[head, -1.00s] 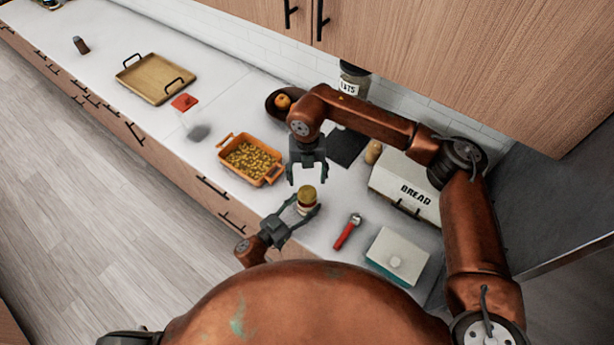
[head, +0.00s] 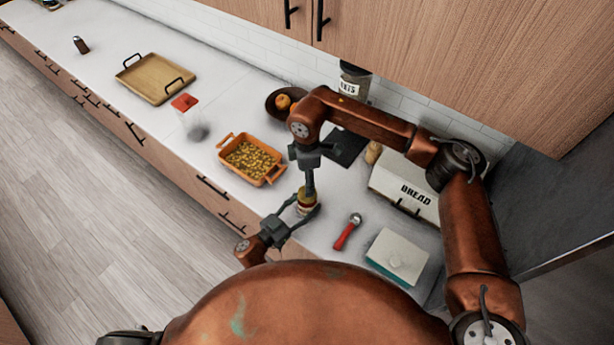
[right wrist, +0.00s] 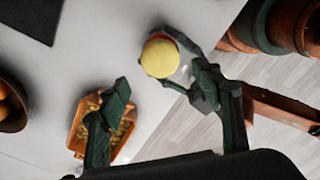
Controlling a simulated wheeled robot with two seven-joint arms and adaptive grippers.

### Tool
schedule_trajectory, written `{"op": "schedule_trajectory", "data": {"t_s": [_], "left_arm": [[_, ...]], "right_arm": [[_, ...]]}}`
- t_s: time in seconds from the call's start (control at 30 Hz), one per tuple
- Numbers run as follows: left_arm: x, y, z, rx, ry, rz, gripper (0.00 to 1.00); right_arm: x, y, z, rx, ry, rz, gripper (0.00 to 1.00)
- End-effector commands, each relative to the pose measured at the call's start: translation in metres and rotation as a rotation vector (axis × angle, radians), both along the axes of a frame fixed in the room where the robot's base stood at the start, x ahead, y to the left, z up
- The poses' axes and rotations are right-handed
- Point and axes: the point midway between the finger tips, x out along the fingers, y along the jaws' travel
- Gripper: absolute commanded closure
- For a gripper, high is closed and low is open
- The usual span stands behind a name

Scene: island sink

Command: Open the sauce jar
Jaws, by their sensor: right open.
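The sauce jar (head: 307,206) stands upright by the front edge of the counter, its yellow lid (right wrist: 160,58) facing up in the right wrist view. My left gripper (head: 303,209) comes in low from the front, its fingers on either side of the jar body and closed on it. My right gripper (head: 309,190) points down just above the jar. Its fingers are apart and empty in the right wrist view (right wrist: 163,82), with the lid ahead of them. In the head view they line up edge-on and hide part of the lid.
An orange baking dish (head: 224,163) of yellow pieces is left of the jar. A red-handled tool (head: 344,235) and a white-topped box (head: 398,253) lie to the right. Behind are a fruit bowl (head: 272,105), a dark board (head: 345,148) and a bread box (head: 405,187).

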Motion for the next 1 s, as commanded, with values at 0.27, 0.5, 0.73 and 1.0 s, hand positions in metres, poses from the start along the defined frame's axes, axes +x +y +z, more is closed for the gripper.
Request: {"op": "schedule_trajectory", "data": {"t_s": [0.27, 0.5, 0.73, 1.0], "left_arm": [[0.0, 0.0, 0.0, -0.001, 0.001, -0.001, 1.0], [0.0, 0.0, 0.0, -0.001, 0.001, -0.001, 1.0], [0.0, 0.0, 0.0, -0.001, 0.001, -0.001, 1.0], [0.0, 0.0, 0.0, -0.001, 0.001, -0.001, 1.0]], "right_arm": [[-0.001, -0.001, -0.043, -0.002, 0.004, -0.001, 0.41], [-0.001, 0.0, -0.068, 0.0, 0.001, 0.001, 0.41], [0.0, 0.0, -0.074, 0.0, 0.001, 0.002, 0.41], [0.0, 0.0, -0.074, 0.0, 0.001, 0.002, 0.49]]}}
